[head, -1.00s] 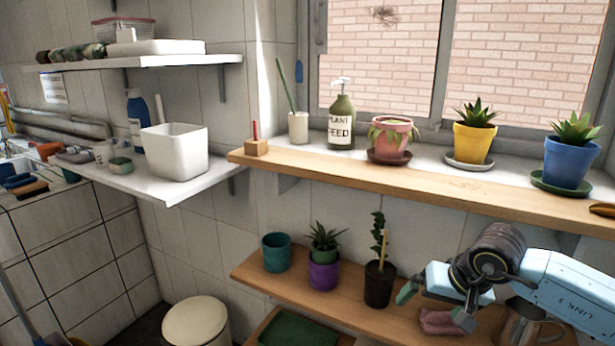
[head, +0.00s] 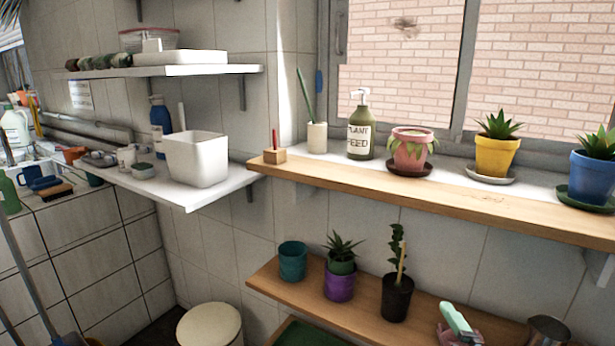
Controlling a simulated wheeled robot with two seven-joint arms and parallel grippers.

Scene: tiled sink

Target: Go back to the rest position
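Neither of my grippers is in the head view, and no part of either arm shows clearly. A small mint-green piece with a dark edge (head: 456,320) shows over the lower wooden shelf (head: 358,321) at the bottom right, in front of a pink thing (head: 474,337). I cannot tell what this piece is or whether it touches the shelf.
The upper wooden shelf (head: 420,192) holds a plant feed bottle (head: 361,128) and several potted plants. The lower shelf carries a teal pot (head: 293,262), a purple pot (head: 339,283) and a black pot (head: 397,297). A white bin (head: 197,160) stands at left.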

